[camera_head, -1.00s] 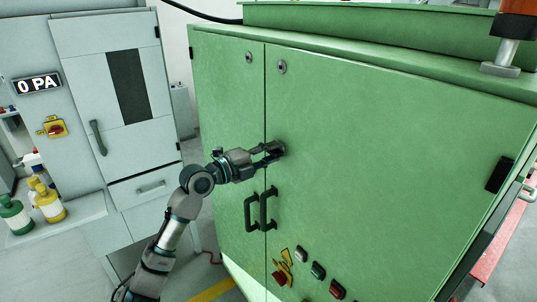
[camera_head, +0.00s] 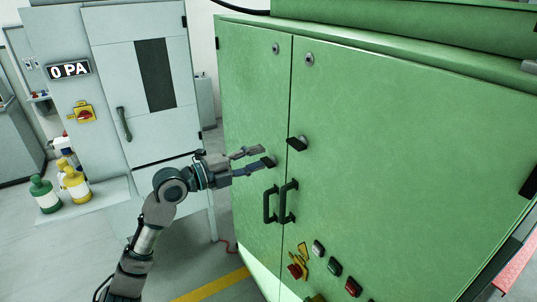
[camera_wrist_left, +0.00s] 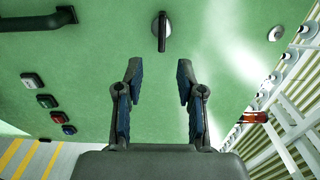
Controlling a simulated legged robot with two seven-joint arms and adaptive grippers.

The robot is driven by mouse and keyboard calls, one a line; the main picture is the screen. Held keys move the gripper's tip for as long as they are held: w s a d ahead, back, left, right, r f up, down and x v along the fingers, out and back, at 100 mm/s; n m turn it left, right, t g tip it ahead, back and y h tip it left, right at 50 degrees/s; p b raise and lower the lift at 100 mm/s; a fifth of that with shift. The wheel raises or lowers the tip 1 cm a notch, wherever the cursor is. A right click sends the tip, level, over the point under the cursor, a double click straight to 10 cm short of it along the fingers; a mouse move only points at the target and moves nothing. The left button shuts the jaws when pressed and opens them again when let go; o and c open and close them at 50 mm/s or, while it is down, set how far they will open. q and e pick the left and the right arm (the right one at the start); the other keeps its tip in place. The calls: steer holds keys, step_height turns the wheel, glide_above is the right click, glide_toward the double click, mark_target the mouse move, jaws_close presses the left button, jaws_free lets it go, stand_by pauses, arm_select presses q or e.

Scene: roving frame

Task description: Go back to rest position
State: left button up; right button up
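My left gripper (camera_head: 266,156) is open and empty in front of the green cabinet (camera_head: 400,150). A dark knob (camera_head: 297,143) stands out from the cabinet's right door, a short way to the right of the fingertips and apart from them. In the left wrist view, the two blue-padded fingers (camera_wrist_left: 159,68) are spread with nothing between them. The knob (camera_wrist_left: 160,32) shows ahead of them, near the middle top. My right gripper is in neither view.
Two dark door handles (camera_head: 279,204) are below the gripper, with a red and yellow switch (camera_head: 297,265) and push buttons (camera_head: 334,268) lower down. A grey cabinet (camera_head: 110,60) stands at left, with green (camera_head: 45,194) and yellow bottles (camera_head: 74,182) beside it. Floor shows between the cabinets.

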arm_select(q)
steer(key=shift+s, duration=0.1)
